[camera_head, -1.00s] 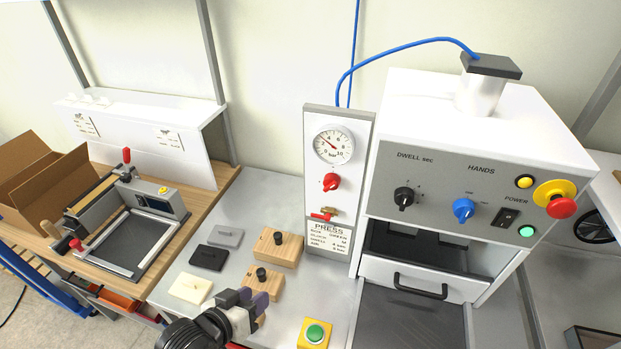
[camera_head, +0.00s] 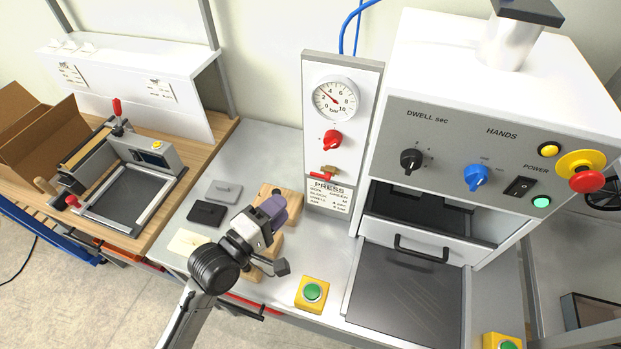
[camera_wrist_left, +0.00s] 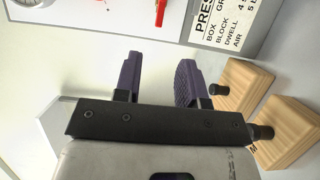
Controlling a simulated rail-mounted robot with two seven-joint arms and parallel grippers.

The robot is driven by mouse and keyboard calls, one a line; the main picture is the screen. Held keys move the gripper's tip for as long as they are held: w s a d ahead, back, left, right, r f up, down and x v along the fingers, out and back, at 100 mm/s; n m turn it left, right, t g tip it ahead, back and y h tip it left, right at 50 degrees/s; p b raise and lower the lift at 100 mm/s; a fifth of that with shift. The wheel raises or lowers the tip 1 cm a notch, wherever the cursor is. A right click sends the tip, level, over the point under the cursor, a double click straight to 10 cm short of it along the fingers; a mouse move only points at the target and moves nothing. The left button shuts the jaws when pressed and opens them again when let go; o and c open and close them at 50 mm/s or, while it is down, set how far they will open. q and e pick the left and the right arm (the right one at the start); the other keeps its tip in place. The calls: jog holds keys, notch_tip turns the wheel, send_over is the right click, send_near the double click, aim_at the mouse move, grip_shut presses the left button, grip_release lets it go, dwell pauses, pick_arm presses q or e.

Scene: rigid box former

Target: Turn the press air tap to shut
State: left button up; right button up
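The press air tap (camera_head: 328,171) has a red lever and a brass-coloured body. It sits low on the white gauge panel, just above the PRESS card (camera_head: 327,191), and its lever lies roughly crosswise there. Its red lever (camera_wrist_left: 160,12) also shows at the top edge of the left wrist view, partly cut off. My left gripper (camera_head: 273,209) is below and left of the tap, apart from it, above the wooden blocks. In the left wrist view its two purple fingers (camera_wrist_left: 158,80) are spread with nothing between them. My right gripper is not seen.
A red knob (camera_head: 332,139) and a pressure gauge (camera_head: 335,98) are above the tap. The press housing (camera_head: 480,95) stands close on the right. Wooden blocks (camera_head: 290,235) with black knobs lie under my left gripper. A green button (camera_head: 312,292) is at the bench front.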

aim_at(314, 176)
pick_arm(q)
jog(key=b+x, duration=0.1)
jog(key=x, duration=0.9)
jog(key=shift+w+d, duration=0.25)
jog(key=shift+w, duration=0.05)
jog(key=shift+c, duration=0.4)
grip_shut()
